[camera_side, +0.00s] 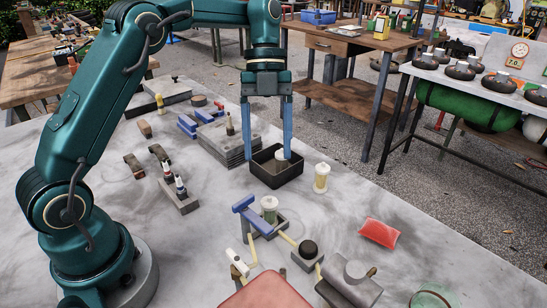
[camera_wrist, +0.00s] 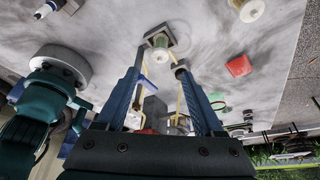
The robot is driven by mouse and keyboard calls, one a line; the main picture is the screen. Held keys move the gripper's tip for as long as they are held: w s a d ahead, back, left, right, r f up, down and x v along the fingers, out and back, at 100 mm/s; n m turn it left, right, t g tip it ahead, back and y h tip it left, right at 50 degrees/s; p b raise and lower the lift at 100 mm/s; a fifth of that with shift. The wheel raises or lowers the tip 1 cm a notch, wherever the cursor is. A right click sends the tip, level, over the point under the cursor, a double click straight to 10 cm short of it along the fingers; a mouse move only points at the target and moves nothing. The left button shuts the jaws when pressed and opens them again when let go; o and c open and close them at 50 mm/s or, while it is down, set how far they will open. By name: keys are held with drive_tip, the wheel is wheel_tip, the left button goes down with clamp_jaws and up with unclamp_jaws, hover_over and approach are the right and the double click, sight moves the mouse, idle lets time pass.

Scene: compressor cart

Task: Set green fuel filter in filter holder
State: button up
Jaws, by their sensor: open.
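A pale green-white filter with a white cap (camera_side: 269,203) stands upright at a dark square holder (camera_side: 283,222) on the stone table; it appears to stand inside it. I cannot tell how deeply it sits. In the wrist view the filter (camera_wrist: 160,41) and square holder (camera_wrist: 181,38) show beyond my fingertips. A second, cream-yellow filter (camera_side: 321,179) stands upright to the right of the black tray; a pale cylinder like it shows at the top of the wrist view (camera_wrist: 249,10). My gripper (camera_side: 268,157) is open, with nothing between its fingers, above the black tray.
The black tray (camera_side: 290,176) is partly hidden by my fingers. A red packet (camera_side: 380,233) lies to the right, with a grey vise-like block (camera_side: 350,281) in front. Grey slabs (camera_side: 222,142) are stacked left of the tray.

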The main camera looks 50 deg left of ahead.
drive_tip(key=s+d+r+n+t+y, duration=0.15)
drive_tip(key=s+r+n+t, duration=0.45)
drive_tip(key=n, duration=0.6)
drive_tip(key=s+f+n+t+y, duration=0.2)
drive_tip(key=s+f+n, duration=0.2)
drive_tip(key=s+n, duration=0.5)
drive_tip(key=a+n, duration=0.1)
drive_tip(key=n, duration=0.3)
